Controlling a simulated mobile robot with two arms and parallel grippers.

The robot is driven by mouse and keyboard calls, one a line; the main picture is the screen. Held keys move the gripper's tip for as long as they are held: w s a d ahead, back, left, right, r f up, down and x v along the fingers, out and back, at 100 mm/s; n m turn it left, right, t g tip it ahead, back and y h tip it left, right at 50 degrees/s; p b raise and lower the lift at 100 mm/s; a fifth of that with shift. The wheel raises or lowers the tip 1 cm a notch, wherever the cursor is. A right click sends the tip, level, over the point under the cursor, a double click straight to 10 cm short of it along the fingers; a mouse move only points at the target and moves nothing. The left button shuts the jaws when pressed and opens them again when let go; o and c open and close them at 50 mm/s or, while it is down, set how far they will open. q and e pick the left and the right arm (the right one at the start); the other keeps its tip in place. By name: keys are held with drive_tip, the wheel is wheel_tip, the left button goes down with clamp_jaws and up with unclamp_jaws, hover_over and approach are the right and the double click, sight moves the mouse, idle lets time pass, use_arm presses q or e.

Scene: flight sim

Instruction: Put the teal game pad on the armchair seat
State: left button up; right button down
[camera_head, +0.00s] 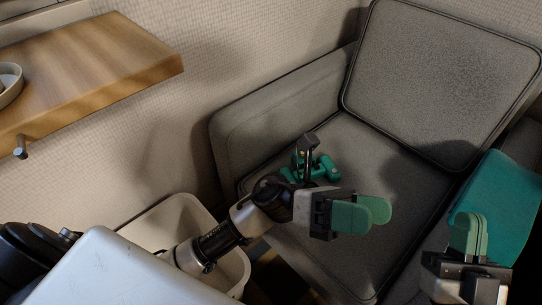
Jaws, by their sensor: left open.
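The teal game pad (326,169) appears to lie on the grey armchair seat (375,155), towards the left armrest. Part of it is hidden behind my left wrist. My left gripper (367,212) has green fingers and is in front of the game pad, to its lower right. It is open and holds nothing that I can see. My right gripper (469,236) is at the lower right, in front of a teal cloth or cushion. Its fingers overlap in this view, so its opening is unclear.
The armchair backrest (440,75) rises behind the seat. The left armrest (270,110) borders it. The teal cloth or cushion (508,195) covers the right side. A wooden shelf (100,65) with a bowl (10,88) juts from the wall. A pale bin (185,212) stands at lower left.

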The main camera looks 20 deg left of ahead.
use_arm(q)
drive_tip(key=w+a+m+t+y, duration=0.1)
drive_tip(key=a+m+t+y, duration=0.6)
drive_tip(key=m+t, duration=0.6)
drive_tip(key=w+a+r+m+t+y, duration=0.1)
drive_tip(key=a+m+t+y, duration=0.7)
drive_tip(key=m+t, duration=0.6)
drive_tip(key=shift+a+r+t+y, duration=0.2)
drive_tip(key=shift+t+y, duration=0.6)
drive_tip(key=shift+y, duration=0.2)
